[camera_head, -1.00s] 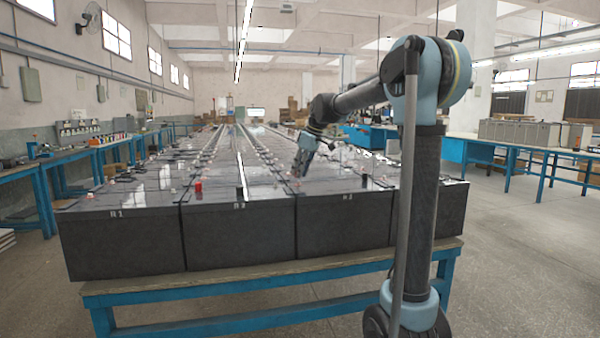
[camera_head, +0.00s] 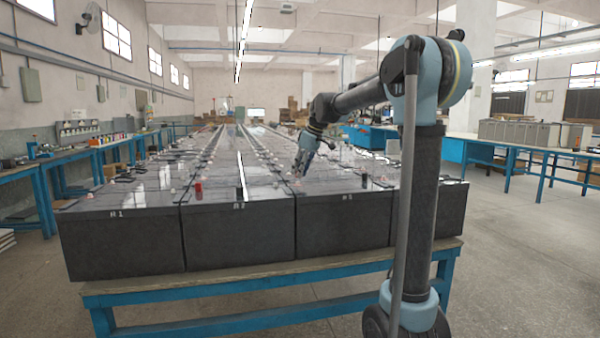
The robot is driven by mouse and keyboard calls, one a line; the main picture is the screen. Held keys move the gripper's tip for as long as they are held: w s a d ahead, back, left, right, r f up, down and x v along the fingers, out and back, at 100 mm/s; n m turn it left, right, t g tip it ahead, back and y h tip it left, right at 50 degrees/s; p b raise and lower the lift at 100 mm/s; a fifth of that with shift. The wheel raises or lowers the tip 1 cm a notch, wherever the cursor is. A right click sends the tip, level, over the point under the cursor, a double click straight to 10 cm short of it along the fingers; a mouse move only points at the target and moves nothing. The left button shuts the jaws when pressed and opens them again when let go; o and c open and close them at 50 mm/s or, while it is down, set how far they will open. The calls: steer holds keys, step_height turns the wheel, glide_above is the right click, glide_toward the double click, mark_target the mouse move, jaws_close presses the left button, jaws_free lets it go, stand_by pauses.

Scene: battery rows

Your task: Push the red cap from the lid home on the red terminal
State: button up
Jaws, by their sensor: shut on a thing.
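My gripper (camera_head: 299,174) points down, low over the dark glossy battery tops (camera_head: 270,182), behind the front edge of the second and third batteries. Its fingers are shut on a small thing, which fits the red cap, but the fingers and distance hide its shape. A red, upright cylinder (camera_head: 198,190) stands on the second battery from the left, well left of my gripper. I cannot tell whether it is a terminal or a cap. The red terminal under my gripper cannot be made out, nor whether the held thing touches it.
Dark posts (camera_head: 240,193) and (camera_head: 364,181) stand near the front edge of the batteries. Long battery rows fill the blue-framed bench (camera_head: 270,280). The floor at right is open.

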steer(key=shift+f, duration=1.45)
stand_by(1.9)
steer(key=o, duration=0.8)
steer(key=shift+o, duration=0.3)
steer(key=o, duration=0.4)
steer(key=shift+o, duration=0.2)
steer(key=shift+r, duration=0.1)
steer(key=shift+r, duration=3.4)
